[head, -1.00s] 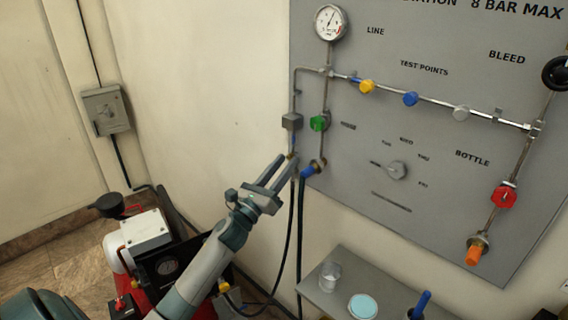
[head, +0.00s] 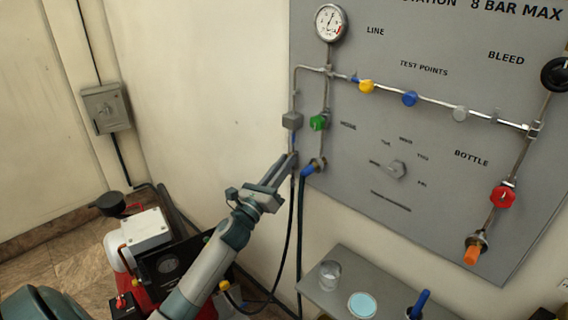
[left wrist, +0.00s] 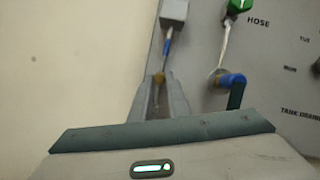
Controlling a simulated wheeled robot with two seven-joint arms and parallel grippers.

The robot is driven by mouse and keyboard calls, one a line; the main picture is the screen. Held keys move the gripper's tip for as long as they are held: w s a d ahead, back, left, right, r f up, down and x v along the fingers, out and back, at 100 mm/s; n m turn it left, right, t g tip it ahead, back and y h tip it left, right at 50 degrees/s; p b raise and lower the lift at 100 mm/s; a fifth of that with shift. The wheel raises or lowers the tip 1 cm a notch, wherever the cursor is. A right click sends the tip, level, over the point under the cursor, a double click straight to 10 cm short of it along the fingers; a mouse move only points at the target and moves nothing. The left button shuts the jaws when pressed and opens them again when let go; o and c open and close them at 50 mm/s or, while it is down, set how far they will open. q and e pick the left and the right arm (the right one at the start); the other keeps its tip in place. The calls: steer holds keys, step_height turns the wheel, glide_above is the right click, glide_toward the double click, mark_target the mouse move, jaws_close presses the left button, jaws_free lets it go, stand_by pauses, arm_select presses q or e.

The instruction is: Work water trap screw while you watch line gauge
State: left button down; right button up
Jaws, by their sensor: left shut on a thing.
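The line gauge (head: 330,22) is a round white dial at the top left of the grey panel; its needle points roughly upward, but the numbers are too small to read. The water trap (head: 292,121) is a grey block with a narrow blue section below it. It also shows at the top of the left wrist view (left wrist: 174,12). The brass-coloured screw (left wrist: 159,77) is under the trap. My left gripper (head: 291,156) reaches up from below and is shut on the screw, its fingers hiding most of it in the head view. My right gripper is not in view.
A green valve knob (head: 318,122) and a blue hose fitting (head: 313,167) sit close right of the gripper. Dark hoses hang below. A grey shelf (head: 335,299) holds a clear cup (head: 330,274). The wall left of the trap is clear.

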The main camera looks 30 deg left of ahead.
arm_select(q)
steer(key=shift+d+r+n+g+y+p, duration=0.2)
steer(key=shift+n+g+y+p, duration=0.6)
steer(key=shift+n+p, duration=1.7)
steer(key=shift+d+r+n+g+y+p, duration=0.15)
steer(key=shift+n+g+y+p, duration=0.6)
steer(key=shift+n+p, duration=1.75)
steer(key=shift+d+r+n+g+y+p, duration=0.15)
steer(key=shift+n+g+y+p, duration=0.6)
steer(key=shift+n+p, duration=1.75)
steer(key=shift+a+n+b, duration=0.1)
steer(key=shift+n+b, duration=0.5)
steer(key=shift+b, duration=0.05)
steer(key=c, duration=1.7)
jaws_free()
steer(key=shift+s, duration=0.15)
